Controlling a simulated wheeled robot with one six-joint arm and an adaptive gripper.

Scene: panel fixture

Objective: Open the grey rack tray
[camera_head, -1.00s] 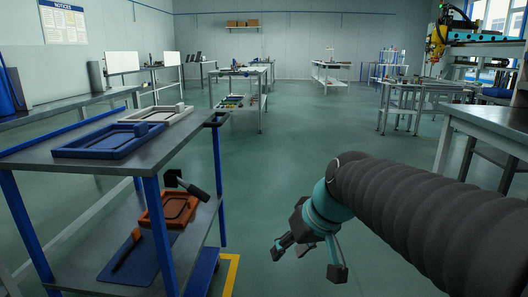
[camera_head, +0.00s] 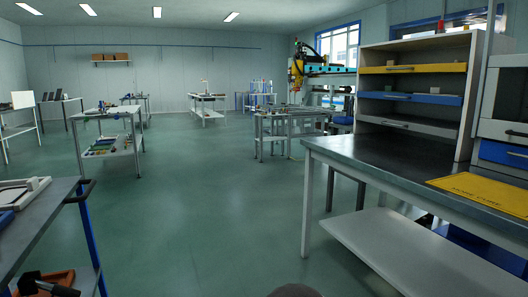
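The rack (camera_head: 474,95) is an open-fronted shelf unit on the dark workbench at right. Its lowest tray is the grey rack tray (camera_head: 420,126), with a thin grey front and a small handle near its left half. It appears level with the rack front; I cannot tell exactly how far in it sits. A yellow-fronted tray (camera_head: 430,68) and a blue tray (camera_head: 430,99) are above it. My gripper is not in view; only a dark rounded bit of my arm shows at the bottom edge.
The workbench (camera_head: 375,165) has a yellow labelled mat (camera_head: 485,193) at right and a lower shelf (camera_head: 400,255). A cabinet (camera_head: 506,110) stands right of the rack. A cart (camera_head: 45,215) stands at left. Green floor (camera_head: 200,210) between is clear.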

